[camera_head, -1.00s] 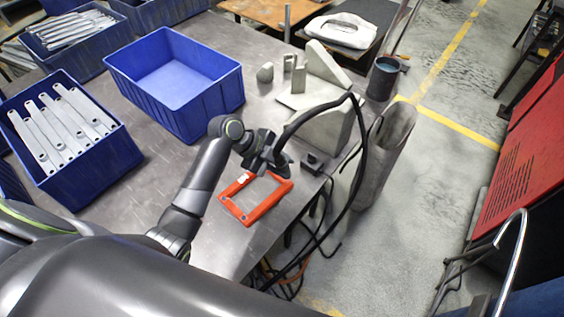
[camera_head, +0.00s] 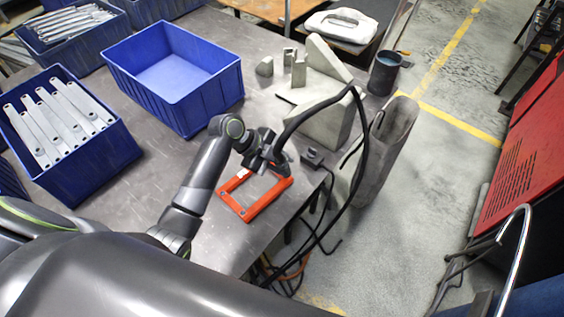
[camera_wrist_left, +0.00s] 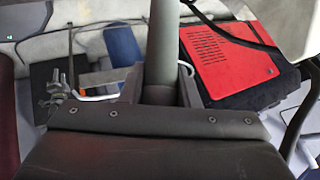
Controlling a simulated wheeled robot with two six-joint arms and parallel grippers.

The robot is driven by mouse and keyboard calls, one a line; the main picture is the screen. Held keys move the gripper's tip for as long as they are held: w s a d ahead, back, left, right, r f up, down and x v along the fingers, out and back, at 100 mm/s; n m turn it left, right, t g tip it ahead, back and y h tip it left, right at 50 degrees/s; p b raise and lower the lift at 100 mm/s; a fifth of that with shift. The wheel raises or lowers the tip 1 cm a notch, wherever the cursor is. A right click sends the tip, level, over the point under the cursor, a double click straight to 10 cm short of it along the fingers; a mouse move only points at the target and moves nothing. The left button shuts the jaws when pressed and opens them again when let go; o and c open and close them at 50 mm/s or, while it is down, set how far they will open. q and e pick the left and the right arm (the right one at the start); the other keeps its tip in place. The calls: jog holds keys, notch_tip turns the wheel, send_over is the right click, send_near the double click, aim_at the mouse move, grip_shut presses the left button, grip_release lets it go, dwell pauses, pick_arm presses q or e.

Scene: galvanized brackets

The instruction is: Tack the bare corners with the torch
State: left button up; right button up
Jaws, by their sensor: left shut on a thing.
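An orange-red rectangular frame (camera_head: 268,201) lies flat on the grey metal table, near its right edge. Small pale spots show at some of its corners, too small to tell bare from tacked. My left gripper (camera_head: 268,152) is shut on the dark torch (camera_head: 277,158), over the far side of the frame, and hides part of it. I cannot tell whether the torch tip touches the frame. In the left wrist view, the torch's grey cylindrical body (camera_wrist_left: 162,42) stands between the two fingers of my left gripper (camera_wrist_left: 160,88). My right gripper is not in view.
A thick black cable (camera_head: 362,150) arcs from the torch past the table's right edge. An empty blue bin (camera_head: 205,105) and a bin of galvanized brackets (camera_head: 75,185) stand left. Grey blocks (camera_head: 325,118) stand behind the frame. Bare table lies left of the frame.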

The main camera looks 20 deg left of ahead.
pick_arm(q)
jog(key=shift+f+b, duration=0.3)
jog(key=shift+f, duration=0.1)
dwell(2.0)
notch_tip(320, 180, up, 6)
jog(key=p, duration=0.5)
jog(key=shift+r, duration=0.1)
dwell(0.5)
